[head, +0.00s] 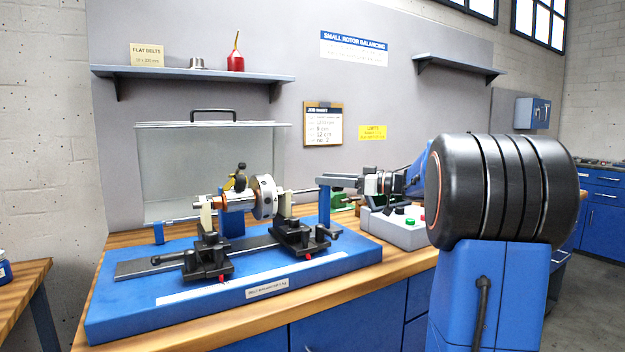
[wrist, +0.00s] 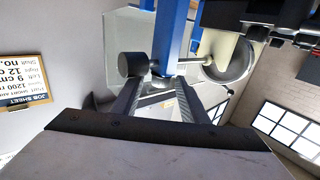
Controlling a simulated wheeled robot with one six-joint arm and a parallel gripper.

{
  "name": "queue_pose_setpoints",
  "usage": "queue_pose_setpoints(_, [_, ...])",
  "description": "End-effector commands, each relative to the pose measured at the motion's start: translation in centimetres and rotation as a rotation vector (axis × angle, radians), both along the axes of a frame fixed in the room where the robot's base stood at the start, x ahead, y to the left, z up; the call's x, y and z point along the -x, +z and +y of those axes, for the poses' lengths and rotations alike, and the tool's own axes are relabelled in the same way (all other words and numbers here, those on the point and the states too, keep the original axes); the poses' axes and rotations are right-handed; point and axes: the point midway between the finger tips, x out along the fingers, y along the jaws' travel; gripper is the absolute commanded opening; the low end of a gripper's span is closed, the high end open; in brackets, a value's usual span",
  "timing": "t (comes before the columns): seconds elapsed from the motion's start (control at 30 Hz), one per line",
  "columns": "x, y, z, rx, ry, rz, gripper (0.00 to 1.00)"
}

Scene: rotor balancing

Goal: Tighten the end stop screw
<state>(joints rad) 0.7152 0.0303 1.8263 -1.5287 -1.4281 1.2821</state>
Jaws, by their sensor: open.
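The end stop is a blue post (head: 325,208) at the right end of the balancing machine. In the wrist view the post (wrist: 170,38) comes down from the top, with a dark round screw knob (wrist: 132,64) beside its end. My gripper (head: 322,181) is at the top of the post, its fingers pointing left. In the wrist view the gripper (wrist: 158,86) is open, with its two fingers apart and nothing clearly held between them. The knob appears close to the fingertips; I cannot tell whether they touch. The knob is not distinct in the head view.
The rotor (head: 264,197) rests on two black pedestals (head: 300,236) on the blue machine base (head: 130,310). A clear guard (head: 210,165) stands behind. A grey control box (head: 400,232) with buttons sits below my arm. A job sheet (head: 323,124) hangs on the wall.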

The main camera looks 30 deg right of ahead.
Motion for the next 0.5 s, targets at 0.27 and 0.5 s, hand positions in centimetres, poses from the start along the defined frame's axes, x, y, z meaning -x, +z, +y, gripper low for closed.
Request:
queue_pose_setpoints(0.27, [-3.0, 0.0, 2.7, 0.000, 0.003, 0.000, 0.40])
queue_pose_setpoints(0.5, [-4.1, 0.0, 3.5, 0.000, 0.001, 0.000, 0.40])
